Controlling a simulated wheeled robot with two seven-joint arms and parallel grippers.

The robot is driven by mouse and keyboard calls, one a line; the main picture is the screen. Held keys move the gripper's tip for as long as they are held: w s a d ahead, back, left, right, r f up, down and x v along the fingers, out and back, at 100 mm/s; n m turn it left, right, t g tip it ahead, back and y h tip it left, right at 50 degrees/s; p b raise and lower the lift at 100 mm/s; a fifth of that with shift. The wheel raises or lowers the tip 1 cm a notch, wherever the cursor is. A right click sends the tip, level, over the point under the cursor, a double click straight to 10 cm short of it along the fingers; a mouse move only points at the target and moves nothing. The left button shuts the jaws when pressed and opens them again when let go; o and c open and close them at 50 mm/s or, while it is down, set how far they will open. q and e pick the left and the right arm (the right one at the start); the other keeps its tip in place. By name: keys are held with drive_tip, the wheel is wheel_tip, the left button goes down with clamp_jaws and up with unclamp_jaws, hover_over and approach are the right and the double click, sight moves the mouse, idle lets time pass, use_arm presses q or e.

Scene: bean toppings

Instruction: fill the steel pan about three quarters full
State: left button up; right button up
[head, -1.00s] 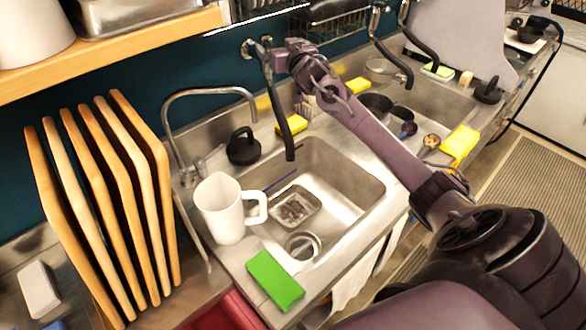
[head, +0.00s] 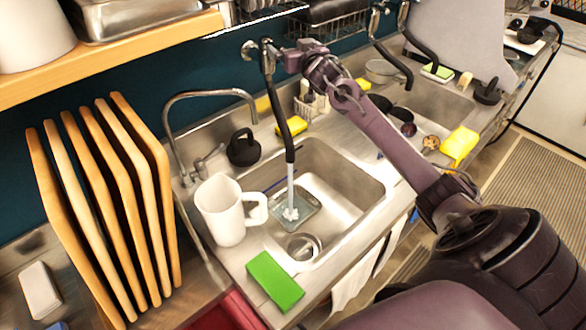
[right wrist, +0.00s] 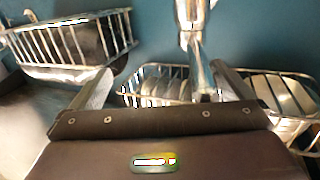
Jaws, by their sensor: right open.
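The steel pan (head: 309,202) is a small rectangular tray on the floor of the near sink. A white stream of water (head: 291,180) falls from the black spout (head: 282,125) into it. The water in the pan looks shallow and bluish; its exact level is hard to tell. My right gripper (head: 284,62) is open at the wall-mounted metal tap (head: 265,48), above and behind the sink. In the right wrist view, the metal tap (right wrist: 194,45) stands between or just beyond the spread fingers; contact cannot be told. My left gripper is not in view.
A white mug (head: 222,210) stands at the sink's left rim, with a green sponge (head: 275,281) in front. A black stopper (head: 243,147) and yellow sponge (head: 292,127) sit behind. Wooden boards (head: 105,200) stand at left. Wire baskets (right wrist: 150,80) hang near my right gripper.

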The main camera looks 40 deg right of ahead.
drive_tip(key=p+v, duration=0.4)
drive_tip(key=v, duration=0.5)
